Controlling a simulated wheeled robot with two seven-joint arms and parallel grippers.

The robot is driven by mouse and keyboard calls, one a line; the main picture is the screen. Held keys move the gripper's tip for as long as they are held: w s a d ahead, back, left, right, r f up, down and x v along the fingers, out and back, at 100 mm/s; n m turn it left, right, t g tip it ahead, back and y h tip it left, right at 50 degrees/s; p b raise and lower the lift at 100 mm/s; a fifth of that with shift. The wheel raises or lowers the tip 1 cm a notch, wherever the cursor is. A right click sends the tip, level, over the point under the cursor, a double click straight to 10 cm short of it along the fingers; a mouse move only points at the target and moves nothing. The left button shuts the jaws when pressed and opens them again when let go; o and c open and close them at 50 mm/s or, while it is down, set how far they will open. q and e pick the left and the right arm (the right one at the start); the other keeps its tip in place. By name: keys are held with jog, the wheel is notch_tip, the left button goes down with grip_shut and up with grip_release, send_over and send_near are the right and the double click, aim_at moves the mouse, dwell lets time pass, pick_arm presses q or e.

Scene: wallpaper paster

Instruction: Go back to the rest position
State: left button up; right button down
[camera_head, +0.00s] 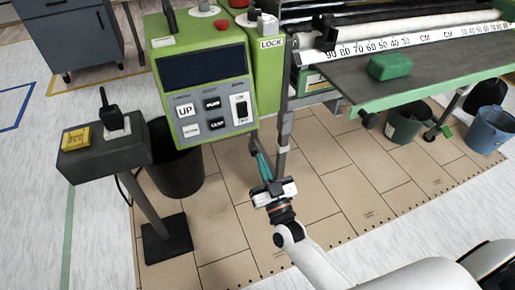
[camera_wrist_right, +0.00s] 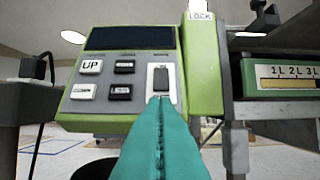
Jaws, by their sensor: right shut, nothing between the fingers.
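My right gripper (camera_head: 262,165) reaches in from the bottom of the head view, with its teal fingers together and empty. In the right wrist view its shut fingertips (camera_wrist_right: 159,102) appear just below the dark rocker switch (camera_wrist_right: 161,79) on the green control panel (camera_wrist_right: 95,106). The same panel (camera_head: 213,139) stands left of and beyond the gripper in the head view. I cannot tell whether the fingertips touch the switch. My left gripper does not show in either view.
The pasting table (camera_head: 440,80) with a green block (camera_head: 390,66) is at the upper right. A dark bin (camera_head: 176,175) and a grey pedestal box (camera_head: 80,165) stand left. Buckets (camera_head: 490,130) sit under the table. Tan floor boards (camera_head: 335,200) are clear at centre.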

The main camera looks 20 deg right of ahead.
jog(key=shift+s+f, duration=0.25)
jog(key=shift+s, duration=0.1)
dwell(0.3)
